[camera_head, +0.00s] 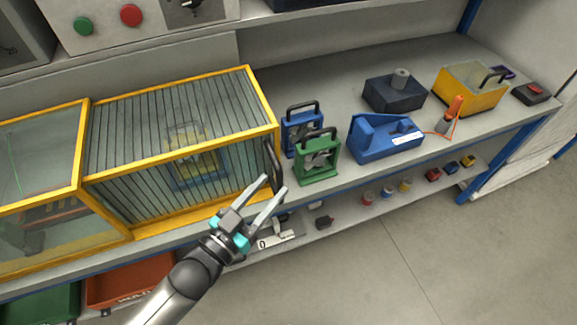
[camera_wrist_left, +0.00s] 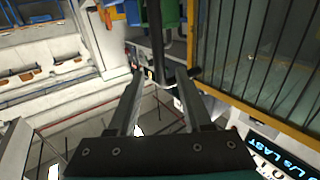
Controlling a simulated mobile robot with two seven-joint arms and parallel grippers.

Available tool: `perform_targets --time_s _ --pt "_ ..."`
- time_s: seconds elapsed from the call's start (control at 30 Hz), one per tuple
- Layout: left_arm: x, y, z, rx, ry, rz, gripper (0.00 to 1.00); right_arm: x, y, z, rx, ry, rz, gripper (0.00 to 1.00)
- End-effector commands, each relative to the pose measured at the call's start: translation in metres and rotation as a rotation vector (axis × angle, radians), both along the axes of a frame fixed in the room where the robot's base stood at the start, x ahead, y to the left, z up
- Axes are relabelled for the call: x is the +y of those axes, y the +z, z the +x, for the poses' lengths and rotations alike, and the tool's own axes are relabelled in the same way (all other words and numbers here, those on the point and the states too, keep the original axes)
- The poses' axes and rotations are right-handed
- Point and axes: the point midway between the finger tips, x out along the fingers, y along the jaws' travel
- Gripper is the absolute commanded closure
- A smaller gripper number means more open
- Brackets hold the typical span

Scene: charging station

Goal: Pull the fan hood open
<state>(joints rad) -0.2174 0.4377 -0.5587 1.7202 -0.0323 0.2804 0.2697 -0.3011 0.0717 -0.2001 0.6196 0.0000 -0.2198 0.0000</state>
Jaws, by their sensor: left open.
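The fan hood (camera_head: 180,205) is a yellow-framed box with dark bars on the shelf, left of centre in the head view. My right gripper is not in view.
Blue (camera_head: 302,132) and green (camera_head: 317,158) handled units stand just right of the hood. A blue tool carrier (camera_head: 383,137) and dark box (camera_head: 394,92) stand farther right. Another yellow-framed case (camera_head: 40,165) adjoins the hood's left. Open floor (camera_head: 430,240) lies in front.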

Motion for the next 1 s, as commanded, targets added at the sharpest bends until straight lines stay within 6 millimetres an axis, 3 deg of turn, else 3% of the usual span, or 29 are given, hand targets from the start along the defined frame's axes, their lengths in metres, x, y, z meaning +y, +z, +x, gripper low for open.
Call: perform_targets --time_s 0.2,0.4,0.83,1.0 --pt "-0.025 0.000 0.032 -0.002 0.001 -0.002 0.50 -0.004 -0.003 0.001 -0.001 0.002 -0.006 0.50" --pt "-0.039 0.000 0.050 0.000 0.001 -0.001 0.50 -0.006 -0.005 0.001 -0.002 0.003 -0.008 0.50" --pt "-0.044 0.000 0.056 0.001 0.001 0.001 0.50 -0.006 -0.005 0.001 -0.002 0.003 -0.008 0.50" --pt "-0.044 0.000 0.056 0.001 0.001 0.001 0.70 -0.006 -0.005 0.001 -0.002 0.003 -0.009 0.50"
